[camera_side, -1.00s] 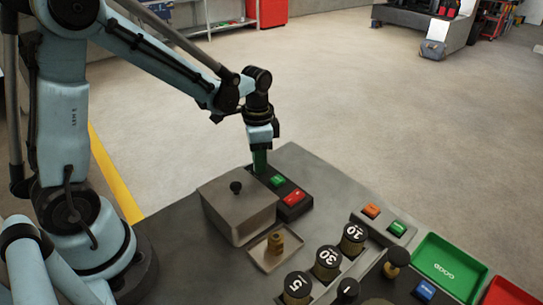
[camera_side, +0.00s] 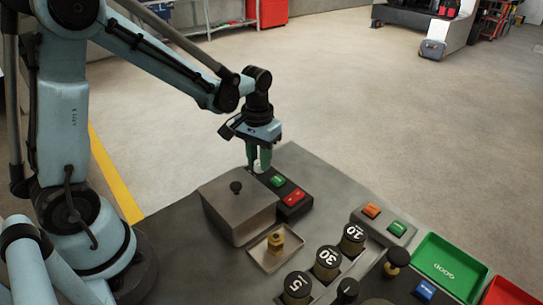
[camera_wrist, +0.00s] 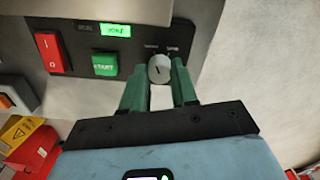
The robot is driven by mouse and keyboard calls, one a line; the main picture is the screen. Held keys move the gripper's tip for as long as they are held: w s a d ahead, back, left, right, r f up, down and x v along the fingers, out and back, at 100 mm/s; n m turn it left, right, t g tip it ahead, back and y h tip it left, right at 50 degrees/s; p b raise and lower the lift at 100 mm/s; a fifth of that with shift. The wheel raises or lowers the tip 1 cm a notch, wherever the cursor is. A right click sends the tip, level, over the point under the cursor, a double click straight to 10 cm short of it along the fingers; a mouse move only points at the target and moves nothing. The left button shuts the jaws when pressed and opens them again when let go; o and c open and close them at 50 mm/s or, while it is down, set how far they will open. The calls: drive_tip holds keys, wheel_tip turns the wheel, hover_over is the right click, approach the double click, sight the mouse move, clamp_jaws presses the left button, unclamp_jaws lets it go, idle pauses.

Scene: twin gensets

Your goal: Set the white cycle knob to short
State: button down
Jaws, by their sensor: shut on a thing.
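The white cycle knob (camera_wrist: 159,69) sits on the dark control panel (camera_wrist: 75,67) in the wrist view, with a dark pointer mark on its face. Small labels stand above it, too blurred to read surely. My gripper (camera_wrist: 160,84) has its two green fingers on either side of the knob and is shut on it. In the side view my gripper (camera_side: 259,158) points down at the panel's far end, and the fingers mostly hide the knob.
Next to the knob are a green START button (camera_wrist: 105,64), a lit green display (camera_wrist: 115,30) and a red rocker switch (camera_wrist: 48,52). In the side view, a grey lidded box (camera_side: 238,209) stands close in front of the gripper. Weights (camera_side: 327,262) stand further right.

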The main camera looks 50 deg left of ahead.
drive_tip(key=shift+n, duration=0.6)
drive_tip(key=c, duration=0.9)
unclamp_jaws()
drive_tip(key=shift+o, duration=0.2)
wheel_tip(320, 180, up, 12)
drive_tip(key=m+t, duration=0.4)
drive_tip(key=t, duration=0.1)
approach(257, 165)
wheel_tip(257, 165, up, 4)
drive_tip(key=s+d, duration=0.2)
drive_tip(key=shift+s+d+f+m+t, duration=0.15)
drive_tip(key=shift+s+d+f+t, duration=0.15)
drive_tip(key=shift+t, duration=0.25)
drive_tip(key=shift+s+d+f+m+t, duration=0.1)
drive_tip(key=shift+s+f+m+t, duration=0.1)
drive_tip(key=shift+f+t, duration=0.3)
